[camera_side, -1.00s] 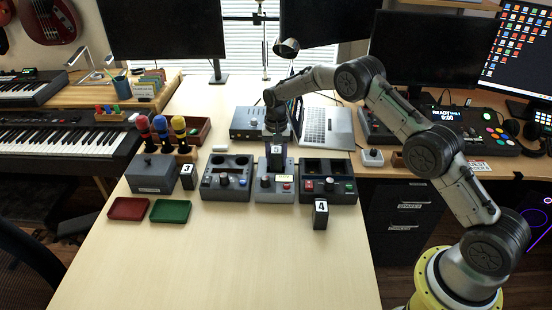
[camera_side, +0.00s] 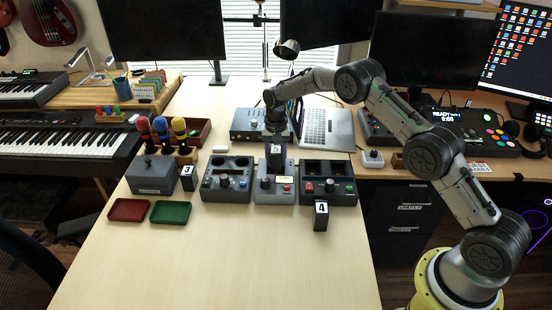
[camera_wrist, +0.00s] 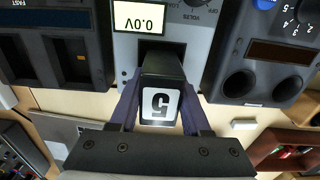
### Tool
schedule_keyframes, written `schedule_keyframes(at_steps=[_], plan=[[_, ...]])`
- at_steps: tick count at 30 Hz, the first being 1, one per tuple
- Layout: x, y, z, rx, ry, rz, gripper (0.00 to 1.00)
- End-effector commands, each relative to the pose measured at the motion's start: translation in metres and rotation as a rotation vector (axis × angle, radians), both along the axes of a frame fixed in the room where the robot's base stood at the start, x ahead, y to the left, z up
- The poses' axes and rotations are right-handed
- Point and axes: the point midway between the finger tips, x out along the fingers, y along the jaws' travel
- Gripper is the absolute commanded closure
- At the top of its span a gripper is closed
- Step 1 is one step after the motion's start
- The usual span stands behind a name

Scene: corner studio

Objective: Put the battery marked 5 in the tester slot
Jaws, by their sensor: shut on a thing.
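My gripper (camera_wrist: 160,108) is shut on the dark battery marked 5 (camera_wrist: 160,103). In the side view, my gripper (camera_side: 277,140) holds this battery (camera_side: 276,152) upright at the back of the middle grey device, the tester (camera_side: 265,196). In the wrist view, the tester (camera_wrist: 201,34) has a display reading 0.0V, and the battery overlaps the dark area behind that display. I cannot tell whether its lower end is inside the slot or above it. A battery marked 3 (camera_side: 187,178) stands left, and one marked 4 (camera_side: 321,217) stands front right.
A device with two round holes (camera_side: 226,190) stands left of the tester; one with rectangular bays (camera_side: 342,198) stands right. A grey lidded box (camera_side: 150,176), red tray (camera_side: 128,209) and green tray (camera_side: 170,212) are farther left. A laptop (camera_side: 327,128) is behind. The table's front is clear.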

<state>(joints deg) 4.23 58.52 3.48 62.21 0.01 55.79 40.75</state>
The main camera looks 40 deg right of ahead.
Motion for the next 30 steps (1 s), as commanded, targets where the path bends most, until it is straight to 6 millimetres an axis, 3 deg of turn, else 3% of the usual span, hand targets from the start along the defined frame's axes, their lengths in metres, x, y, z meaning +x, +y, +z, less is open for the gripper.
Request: schedule_keyframes(at_steps=[22, 30], plan=[[-0.001, 0.000, -0.018, 0.001, 0.002, 0.000, 1.00], [-0.001, 0.000, -0.016, 0.001, 0.002, 0.000, 1.00]])
